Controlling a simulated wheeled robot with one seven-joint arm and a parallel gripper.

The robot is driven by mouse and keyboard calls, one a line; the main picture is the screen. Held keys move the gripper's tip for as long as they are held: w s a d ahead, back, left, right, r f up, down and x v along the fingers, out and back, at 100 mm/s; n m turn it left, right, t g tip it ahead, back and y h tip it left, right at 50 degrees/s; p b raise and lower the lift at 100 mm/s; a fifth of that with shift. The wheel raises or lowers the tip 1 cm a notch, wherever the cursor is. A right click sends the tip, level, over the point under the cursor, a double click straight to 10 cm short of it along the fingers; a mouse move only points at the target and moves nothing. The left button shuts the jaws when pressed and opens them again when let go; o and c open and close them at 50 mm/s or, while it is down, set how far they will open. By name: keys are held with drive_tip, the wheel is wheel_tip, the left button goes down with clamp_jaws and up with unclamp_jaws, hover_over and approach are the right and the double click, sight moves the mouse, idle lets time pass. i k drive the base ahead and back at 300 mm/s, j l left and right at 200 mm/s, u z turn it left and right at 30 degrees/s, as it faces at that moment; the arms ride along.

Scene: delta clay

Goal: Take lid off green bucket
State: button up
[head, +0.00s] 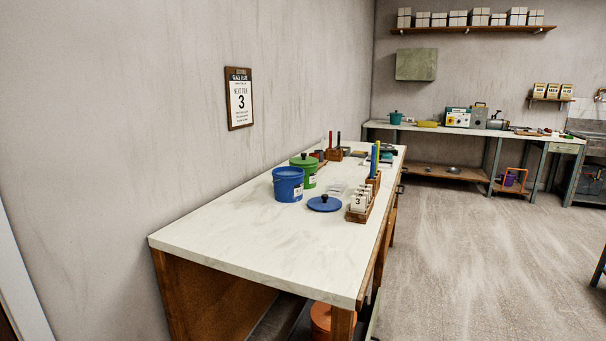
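The green bucket (310,177) stands upright on the white-topped workbench, behind and a little right of a blue bucket. Its green lid (304,159) with a dark knob sits on top of it. The blue bucket (288,187) partly hides its lower left side. The blue bucket is open at the top, and a blue lid (324,203) with a dark knob lies flat on the bench in front of the green bucket. My gripper is not in view.
The near part of the workbench (265,249) is clear. More racks and small items lie behind. The wall borders the bench's left side. Open floor (455,250) lies to the right.

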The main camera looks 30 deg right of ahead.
sight(303, 160)
drive_tip(key=i+l+u, duration=0.1)
drive_tip(key=l, duration=0.6)
drive_tip(key=i+l+u, duration=0.1)
drive_tip(key=l, duration=0.65)
drive_tip(key=i+l, duration=0.15)
drive_tip(key=l, duration=0.55)
drive_tip(key=u, duration=0.05)
